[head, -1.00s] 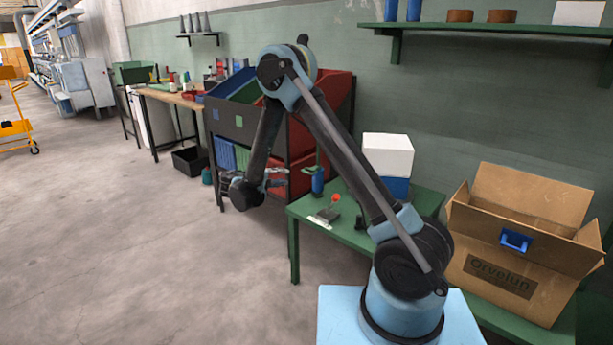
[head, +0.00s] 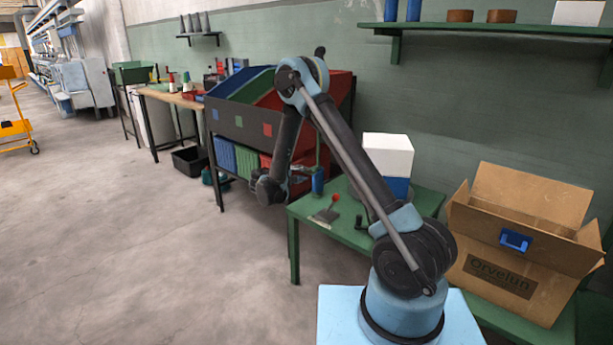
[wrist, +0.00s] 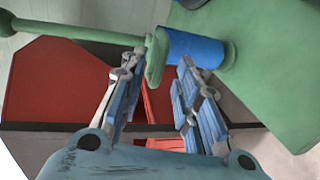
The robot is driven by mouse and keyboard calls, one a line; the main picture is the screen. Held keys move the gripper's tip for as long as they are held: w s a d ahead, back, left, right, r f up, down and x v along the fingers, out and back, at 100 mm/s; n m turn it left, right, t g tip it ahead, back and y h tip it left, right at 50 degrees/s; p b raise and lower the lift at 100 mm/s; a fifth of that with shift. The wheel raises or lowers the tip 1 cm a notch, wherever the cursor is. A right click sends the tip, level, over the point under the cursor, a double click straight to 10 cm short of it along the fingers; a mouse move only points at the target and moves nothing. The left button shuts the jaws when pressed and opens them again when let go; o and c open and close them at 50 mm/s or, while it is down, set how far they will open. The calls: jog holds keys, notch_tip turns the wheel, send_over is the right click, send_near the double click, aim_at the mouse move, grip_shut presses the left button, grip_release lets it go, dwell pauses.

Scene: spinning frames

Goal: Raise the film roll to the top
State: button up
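A blue cylinder (head: 317,181), which I take to be the film roll, stands upright on the small green table (head: 325,221), with a thin green post rising above it. In the wrist view the blue roll (wrist: 190,46) has a green disc (wrist: 155,58) at its end and a green rod beyond it. My gripper (wrist: 158,64) is open, its two fingers apart on either side of the green disc's edge. I cannot tell whether they touch it.
A red-knobbed lever (head: 334,198) and a dark crank are on the green table, with a white box (head: 388,155) on a blue one behind. A sloped bin rack (head: 238,125) stands behind my gripper. An open cardboard box (head: 495,270) is at right. Floor at left is clear.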

aim_at(305, 172)
jog(key=shift+x, duration=1.8)
jog(key=shift+c, duration=0.3)
jog(key=shift+s, duration=0.1)
grip_shut()
